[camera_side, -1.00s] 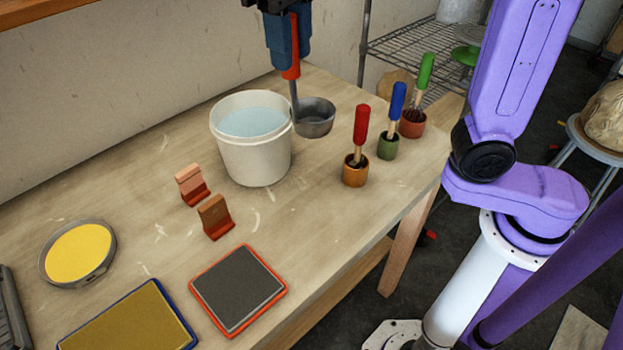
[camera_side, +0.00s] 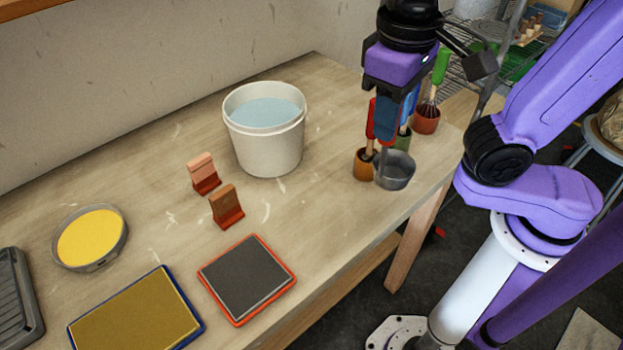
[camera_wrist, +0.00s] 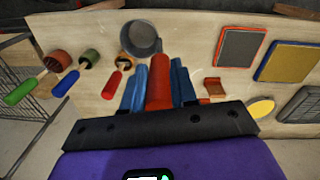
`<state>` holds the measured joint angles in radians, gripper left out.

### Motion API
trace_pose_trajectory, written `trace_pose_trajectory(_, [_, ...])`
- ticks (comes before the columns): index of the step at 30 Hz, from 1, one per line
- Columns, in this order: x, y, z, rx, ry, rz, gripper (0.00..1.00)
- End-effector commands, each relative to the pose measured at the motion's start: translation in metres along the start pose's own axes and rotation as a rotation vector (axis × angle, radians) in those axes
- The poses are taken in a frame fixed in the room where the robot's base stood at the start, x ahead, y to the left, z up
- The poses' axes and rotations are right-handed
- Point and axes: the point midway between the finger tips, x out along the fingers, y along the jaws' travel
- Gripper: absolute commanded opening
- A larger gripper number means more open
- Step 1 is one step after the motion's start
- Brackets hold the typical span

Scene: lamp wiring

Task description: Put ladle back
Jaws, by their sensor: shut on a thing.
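My gripper (camera_side: 392,125) is shut on the ladle's red handle (camera_wrist: 158,85) and holds it above the table's right part. The ladle's grey metal cup (camera_side: 395,171) hangs in front of the orange pot (camera_side: 363,165) and green pot (camera_side: 402,140) in the side view; I cannot tell whether it touches either. In the wrist view the cup (camera_wrist: 140,38) shows beyond the blue fingertips, close to the orange pot (camera_wrist: 130,66). The white bucket (camera_side: 266,145) with pale blue liquid stands left of the ladle.
A red-brown pot (camera_side: 426,121) holds a green-handled whisk (camera_side: 438,75). Red-handled (camera_wrist: 112,86) and blue-handled (camera_wrist: 66,84) tools stand in the other pots. Two small brown stands (camera_side: 226,207), a black pad (camera_side: 247,278) and a yellow dish (camera_side: 90,238) lie left. Table between bucket and pots is clear.

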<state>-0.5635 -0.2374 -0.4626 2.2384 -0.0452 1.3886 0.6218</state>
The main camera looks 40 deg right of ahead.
Motion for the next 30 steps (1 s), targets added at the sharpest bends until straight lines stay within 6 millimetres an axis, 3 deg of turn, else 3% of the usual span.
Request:
trace_pose_trajectory(12, [0.03,-0.032,-0.061,0.002,-0.004,0.003,0.0])
trace_pose_trajectory(18, [0.06,-0.045,-0.083,0.001,-0.005,0.004,0.0])
trace_pose_trajectory(30, [0.088,-0.057,-0.104,0.0,-0.002,0.002,0.0])
